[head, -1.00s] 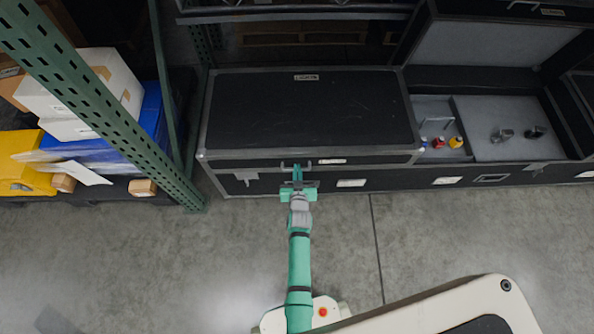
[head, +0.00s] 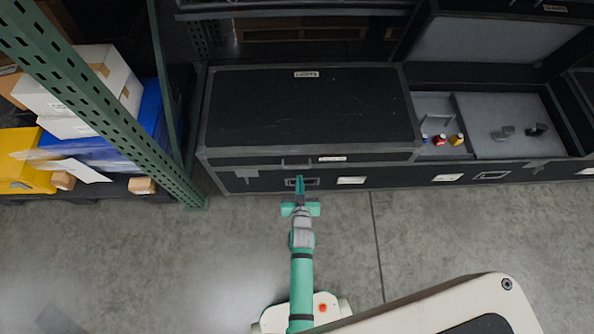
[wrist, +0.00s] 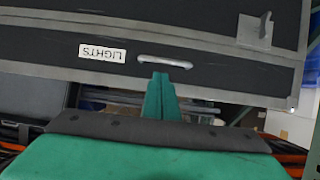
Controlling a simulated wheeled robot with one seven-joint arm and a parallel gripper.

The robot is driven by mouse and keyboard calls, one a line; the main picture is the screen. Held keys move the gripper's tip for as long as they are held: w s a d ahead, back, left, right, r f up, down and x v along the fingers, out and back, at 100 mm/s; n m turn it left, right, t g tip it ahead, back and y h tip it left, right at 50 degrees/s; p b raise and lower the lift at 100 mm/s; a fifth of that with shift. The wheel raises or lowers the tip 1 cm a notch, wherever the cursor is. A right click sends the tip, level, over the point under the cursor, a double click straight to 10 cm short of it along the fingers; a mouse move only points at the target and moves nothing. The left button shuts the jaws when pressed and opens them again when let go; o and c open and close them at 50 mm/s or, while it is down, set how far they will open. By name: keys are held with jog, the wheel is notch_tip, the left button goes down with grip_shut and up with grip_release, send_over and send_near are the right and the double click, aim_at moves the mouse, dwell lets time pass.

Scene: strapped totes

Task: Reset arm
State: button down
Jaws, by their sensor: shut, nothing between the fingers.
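My arm reaches forward over the floor in the head view, with my gripper (head: 300,184) at its end. The gripper is shut and empty, just in front of the closed black case (head: 310,110). In the wrist view my gripper's green fingers (wrist: 160,92) are together, pointing at the case front. The silver handle (wrist: 165,61) appears just beyond the fingertips, beside a white label (wrist: 102,53) reading "LIGHTS". I cannot tell from the wrist view how large the gap to the handle is.
An open case (head: 560,163) at the right holds small bottles (head: 440,139) and dark parts. A green rack post (head: 110,110) stands at the left, with boxes (head: 85,80) and a yellow bin (head: 25,160) behind it. Bare floor (head: 180,260) lies in front.

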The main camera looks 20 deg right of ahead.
jog(key=shift+s+a+f, duration=0.1)
jog(key=shift+s+a, duration=0.2)
jog(key=shift+s, duration=0.25)
jog(key=shift+s+a, duration=0.25)
jog(key=shift+s, duration=0.3)
jog(key=s+a+r+n+t+y, duration=0.1)
jog(key=s+a+r, duration=0.35)
jog(key=s, duration=0.35)
jog(key=s+a+r, duration=0.3)
jog(key=s+r, duration=0.3)
jog(key=s, duration=0.2)
jog(key=s+a+r+n+y, duration=0.1)
jog(key=s+a+r, duration=0.1)
jog(key=s+r, duration=0.3)
jog(key=s+a+r+t+y, duration=0.1)
jog(key=s+r, duration=0.4)
jog(key=r, duration=0.7)
jog(key=shift+a+n+t, duration=0.3)
jog(key=shift+a+n, duration=0.1)
jog(key=shift+a, duration=0.15)
jog(key=shift+s+r, duration=0.1)
jog(key=shift+s, duration=0.05)
